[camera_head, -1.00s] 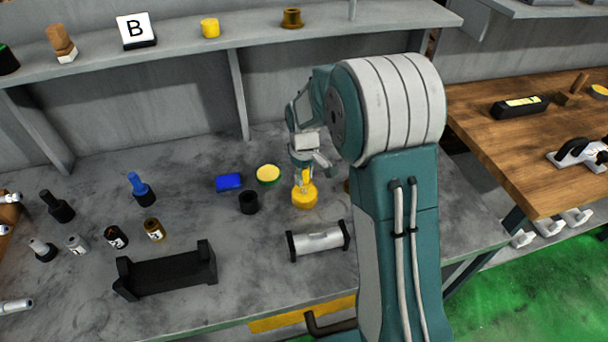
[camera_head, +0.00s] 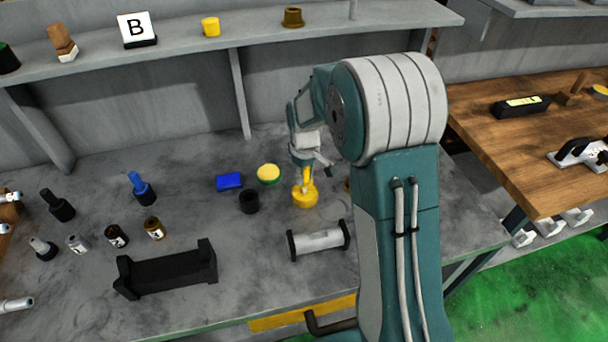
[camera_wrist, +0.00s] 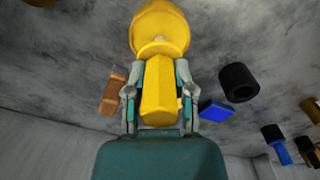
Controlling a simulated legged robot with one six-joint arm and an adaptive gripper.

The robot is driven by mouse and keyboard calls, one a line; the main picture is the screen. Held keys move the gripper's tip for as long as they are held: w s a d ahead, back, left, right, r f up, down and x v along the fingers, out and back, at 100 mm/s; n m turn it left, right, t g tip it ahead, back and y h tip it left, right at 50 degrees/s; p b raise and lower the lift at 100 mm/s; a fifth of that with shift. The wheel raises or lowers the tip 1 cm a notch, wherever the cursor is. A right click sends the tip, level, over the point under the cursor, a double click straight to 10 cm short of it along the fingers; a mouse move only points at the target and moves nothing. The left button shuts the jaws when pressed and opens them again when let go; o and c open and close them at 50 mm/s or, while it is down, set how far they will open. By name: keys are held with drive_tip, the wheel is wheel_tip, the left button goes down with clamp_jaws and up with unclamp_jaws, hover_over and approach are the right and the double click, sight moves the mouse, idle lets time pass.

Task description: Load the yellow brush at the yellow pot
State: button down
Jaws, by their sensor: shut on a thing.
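The yellow pot (camera_head: 304,198) stands on the grey bench, below my gripper; it also shows at the top of the wrist view (camera_wrist: 160,25). My gripper (camera_wrist: 157,85) is shut on the yellow brush (camera_wrist: 158,95), with one finger on each side of its handle. In the head view the brush (camera_head: 306,174) hangs roughly upright over the pot, its lower end at the pot's opening. The bristles are hidden, so I cannot tell how deep they are.
A black cup (camera_head: 249,201), a blue block (camera_head: 229,181) and a green-rimmed yellow dish (camera_head: 269,173) stand left of the pot. A grey cylinder on black end supports (camera_head: 317,240) lies in front. A black cradle (camera_head: 167,269) and several bottles are further left.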

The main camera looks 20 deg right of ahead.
drive_tip(key=shift+r, duration=3.4)
